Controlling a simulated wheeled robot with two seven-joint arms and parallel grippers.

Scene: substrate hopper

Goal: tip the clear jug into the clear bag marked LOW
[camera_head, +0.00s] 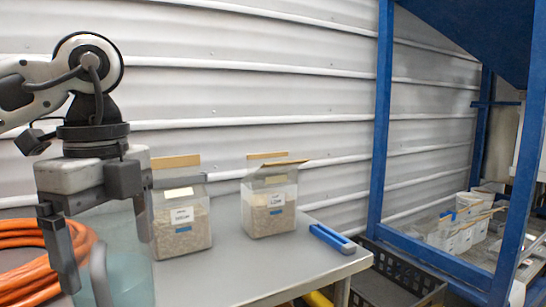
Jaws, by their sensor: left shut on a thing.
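The clear jug (130,262), bluish and see-through with a pale handle, is at the lower left, cut off by the bottom edge. My left gripper (106,262) points down over it and is shut on it; the exact contact is hard to see. The clear bag whose label seems to read LOW (258,222) stands upright on the grey table, right of the jug. It is partly filled with pale grainy stuff, with a tan strip at its top. A similar clear bag (190,239) with another label stands between them, partly behind my gripper. My right gripper is out of view.
The grey table (235,275) is bare in front of the bags. A blue tool (332,238) lies near its right edge. An orange hose (25,235) coils at left. A dark crate (385,285) and blue frame (380,120) stand at right, before a corrugated wall.

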